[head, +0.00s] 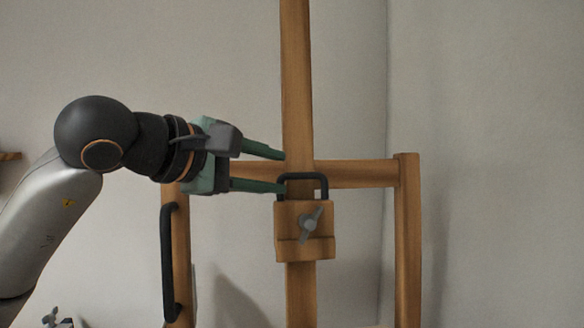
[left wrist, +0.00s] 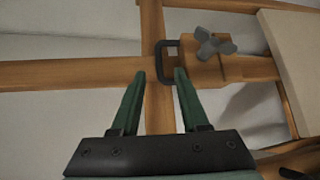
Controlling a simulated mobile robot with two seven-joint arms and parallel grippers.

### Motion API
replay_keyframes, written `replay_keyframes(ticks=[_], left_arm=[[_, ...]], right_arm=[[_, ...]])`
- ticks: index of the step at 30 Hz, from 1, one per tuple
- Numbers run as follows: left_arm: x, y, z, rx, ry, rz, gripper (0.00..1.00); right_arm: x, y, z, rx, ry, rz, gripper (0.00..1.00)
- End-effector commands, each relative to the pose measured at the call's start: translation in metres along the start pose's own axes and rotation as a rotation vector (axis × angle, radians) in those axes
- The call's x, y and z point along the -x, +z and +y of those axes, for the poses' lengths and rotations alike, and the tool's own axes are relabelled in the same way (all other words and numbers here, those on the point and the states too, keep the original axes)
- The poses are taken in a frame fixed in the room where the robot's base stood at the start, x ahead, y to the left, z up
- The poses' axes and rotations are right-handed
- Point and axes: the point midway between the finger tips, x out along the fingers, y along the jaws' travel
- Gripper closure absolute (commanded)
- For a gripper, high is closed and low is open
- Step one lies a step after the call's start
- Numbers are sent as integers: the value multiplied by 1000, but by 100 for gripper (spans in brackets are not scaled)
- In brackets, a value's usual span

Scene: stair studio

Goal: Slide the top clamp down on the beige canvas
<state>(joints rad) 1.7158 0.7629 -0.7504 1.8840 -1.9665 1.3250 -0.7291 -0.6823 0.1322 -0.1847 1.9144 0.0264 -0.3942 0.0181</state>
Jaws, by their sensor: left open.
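The top clamp (head: 288,246) is a wooden block on the easel's upright mast, with a grey wing knob (head: 311,224) on its front and a black loop handle (head: 322,180) on top. In the left wrist view the clamp (left wrist: 235,68) is at the upper right, with its handle (left wrist: 158,62) facing the fingers. The beige canvas (left wrist: 300,55) shows at the right edge of the left wrist view, beyond the clamp. My left gripper (head: 282,171) is open, its fingertips close to the handle's left side. I cannot tell whether they touch it. My right gripper is not in view.
The easel's crossbar (head: 355,174) runs behind the mast (head: 297,80), joining a right post (head: 407,240) and a left post. A black bar handle (head: 168,262) stands on the left post. Plain walls lie behind, and the space right of the easel is clear.

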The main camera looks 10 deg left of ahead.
Motion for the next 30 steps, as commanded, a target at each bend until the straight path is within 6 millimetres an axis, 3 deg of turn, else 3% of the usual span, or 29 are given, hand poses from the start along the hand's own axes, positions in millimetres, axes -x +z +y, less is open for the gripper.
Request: replay_keyframes(ticks=[3,9,20,30], left_arm=[[-22,1,2,1,-2,-1,55],[-43,0,1,1,-1,-1,55],[-48,0,0,1,1,0,55],[-47,0,0,1,1,0,94]], right_arm=[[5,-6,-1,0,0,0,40],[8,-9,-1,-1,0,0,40],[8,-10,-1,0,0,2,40],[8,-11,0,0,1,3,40]])
